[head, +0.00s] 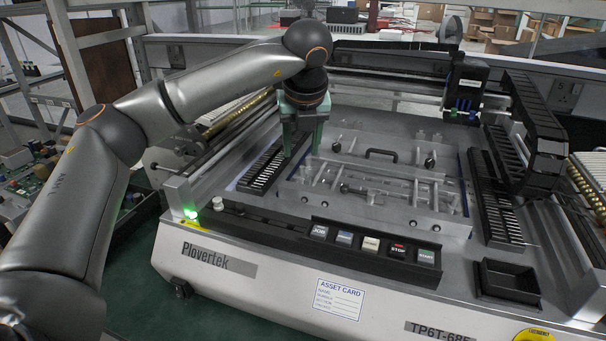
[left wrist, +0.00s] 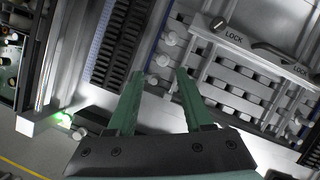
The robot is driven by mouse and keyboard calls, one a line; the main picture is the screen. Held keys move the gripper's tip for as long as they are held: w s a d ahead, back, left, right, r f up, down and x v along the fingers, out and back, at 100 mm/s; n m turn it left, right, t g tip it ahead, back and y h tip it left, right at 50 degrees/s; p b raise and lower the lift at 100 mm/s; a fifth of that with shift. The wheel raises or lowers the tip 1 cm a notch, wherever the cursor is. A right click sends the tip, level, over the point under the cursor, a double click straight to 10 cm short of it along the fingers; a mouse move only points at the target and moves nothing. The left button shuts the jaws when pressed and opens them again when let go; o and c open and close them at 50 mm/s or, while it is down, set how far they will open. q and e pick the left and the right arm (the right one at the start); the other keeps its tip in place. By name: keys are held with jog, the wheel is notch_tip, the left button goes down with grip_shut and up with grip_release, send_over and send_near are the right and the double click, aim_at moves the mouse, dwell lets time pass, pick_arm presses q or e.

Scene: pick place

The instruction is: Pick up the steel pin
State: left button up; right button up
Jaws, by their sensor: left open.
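My left gripper (head: 303,152) has green fingers that point down over the left part of the machine bed, just right of a black slotted rack (head: 252,181). It is open and empty. In the left wrist view its fingertips (left wrist: 160,73) stand apart. Small round-headed metal pieces, one of them here (left wrist: 168,38), show beyond and between the fingertips, beside the black rack (left wrist: 122,45). I cannot tell which of these, or of the thin pale pieces in the rack, is the steel pin. My right gripper is not in view.
A clear-topped fixture plate with a black handle (head: 381,154) and clamps lies right of the gripper. A button panel (head: 372,245) runs along the front. A second rack (head: 500,218) and an empty black tray (head: 508,282) are at right. A black cable chain (head: 537,130) rises behind.

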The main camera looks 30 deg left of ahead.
aim_at(302, 167)
pick_arm(q)
jog(key=shift+w+x, duration=0.1)
jog(key=shift+x, duration=1.45)
jog(key=shift+w+x, duration=0.15)
jog(key=shift+x, duration=1.45)
jog(key=shift+d, duration=0.1)
jog(key=shift+c, duration=0.4)
grip_shut()
jog(key=shift+r, duration=0.1)
